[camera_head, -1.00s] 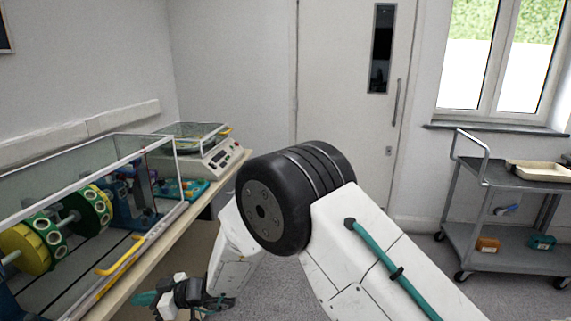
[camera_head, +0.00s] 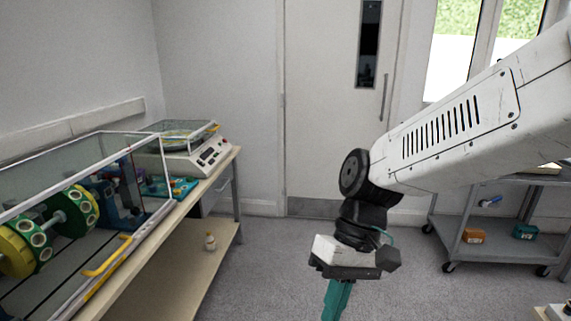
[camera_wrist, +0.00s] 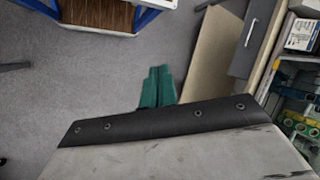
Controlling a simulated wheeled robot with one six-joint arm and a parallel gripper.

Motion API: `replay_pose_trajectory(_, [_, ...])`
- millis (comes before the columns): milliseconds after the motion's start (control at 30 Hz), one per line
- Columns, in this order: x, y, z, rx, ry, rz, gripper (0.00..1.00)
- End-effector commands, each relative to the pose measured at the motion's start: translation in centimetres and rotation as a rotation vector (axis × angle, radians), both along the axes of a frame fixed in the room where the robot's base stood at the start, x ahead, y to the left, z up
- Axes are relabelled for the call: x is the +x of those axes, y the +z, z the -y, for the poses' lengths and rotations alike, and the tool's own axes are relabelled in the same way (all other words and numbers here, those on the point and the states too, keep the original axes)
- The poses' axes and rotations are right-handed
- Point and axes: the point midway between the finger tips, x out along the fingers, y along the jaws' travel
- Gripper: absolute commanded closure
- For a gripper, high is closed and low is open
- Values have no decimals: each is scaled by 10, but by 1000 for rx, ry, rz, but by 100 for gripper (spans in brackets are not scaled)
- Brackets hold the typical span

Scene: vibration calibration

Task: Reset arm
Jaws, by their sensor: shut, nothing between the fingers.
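My gripper (camera_head: 337,300) hangs below my arm in the head view, pointing down, in front of the door and over the grey floor. Its teal fingers are together with nothing between them. In the wrist view the teal fingers (camera_wrist: 157,88) show side by side above bare floor, and part of my own wrist covers the bottom of the picture. The fingertips run close to the lower picture edge in the head view.
A bench (camera_head: 150,240) with a glass-sided rig (camera_head: 60,225) and a white instrument (camera_head: 190,158) stands left. A grey trolley (camera_head: 500,250) stands right, partly behind my arm. Floor between is clear.

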Motion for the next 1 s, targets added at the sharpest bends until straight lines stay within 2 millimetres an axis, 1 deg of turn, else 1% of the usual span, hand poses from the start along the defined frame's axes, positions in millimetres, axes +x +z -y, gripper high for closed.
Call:
replay_pose_trajectory(33, [-7,9,25,-51,-45,35,100])
replay_pose_trajectory(100, [-16,17,58,-129,-108,80,100])
replay_pose_trajectory(167, [-25,23,84,-189,-160,122,100])
replay_pose_trajectory(200, [-31,27,101,-226,-191,153,100])
replay_pose_trajectory(300, [-47,36,138,-298,-256,234,100])
replay_pose_trajectory(400, [-61,44,165,-339,-297,312,100])
replay_pose_trajectory(500, [-71,53,180,-349,-348,374,100])
replay_pose_trajectory(600, [-75,62,186,-342,-395,419,100])
replay_pose_trajectory(700, [-77,68,190,-341,-426,444,100])
replay_pose_trajectory(1000, [-77,68,191,-342,-433,444,100])
